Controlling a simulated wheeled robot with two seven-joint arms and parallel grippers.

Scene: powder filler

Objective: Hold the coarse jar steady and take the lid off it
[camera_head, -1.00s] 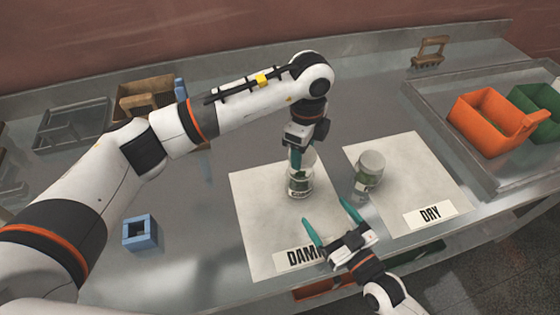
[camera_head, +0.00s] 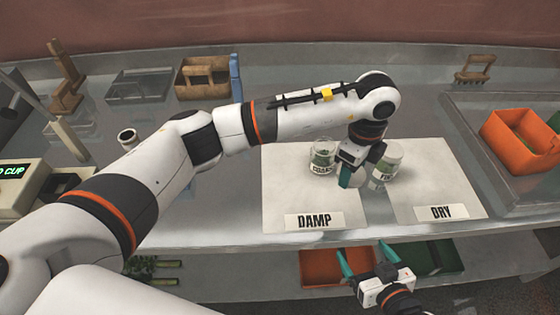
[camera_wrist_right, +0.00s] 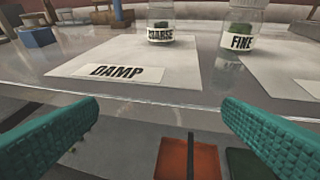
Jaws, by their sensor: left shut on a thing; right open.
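The coarse jar (camera_head: 322,157) stands upright on the damp sheet. It is clear glass with a COARSE label, and its top looks open in the head view. It also shows in the right wrist view (camera_wrist_right: 160,27), with its top cut off. My left gripper (camera_head: 345,179) is apart from the jar, in front and to its right, pointing down. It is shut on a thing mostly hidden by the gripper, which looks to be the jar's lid. My right gripper (camera_head: 362,262) is open and empty, low in front of the bench edge; its fingers frame the right wrist view (camera_wrist_right: 160,125).
The fine jar (camera_head: 385,172) stands close to the right of my left gripper. The damp sheet (camera_head: 285,190) and dry sheet (camera_head: 440,190) lie on the bench. An orange bin (camera_head: 515,140) is at right. Orange (camera_head: 322,268) and green (camera_head: 440,257) bins sit on the lower shelf.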

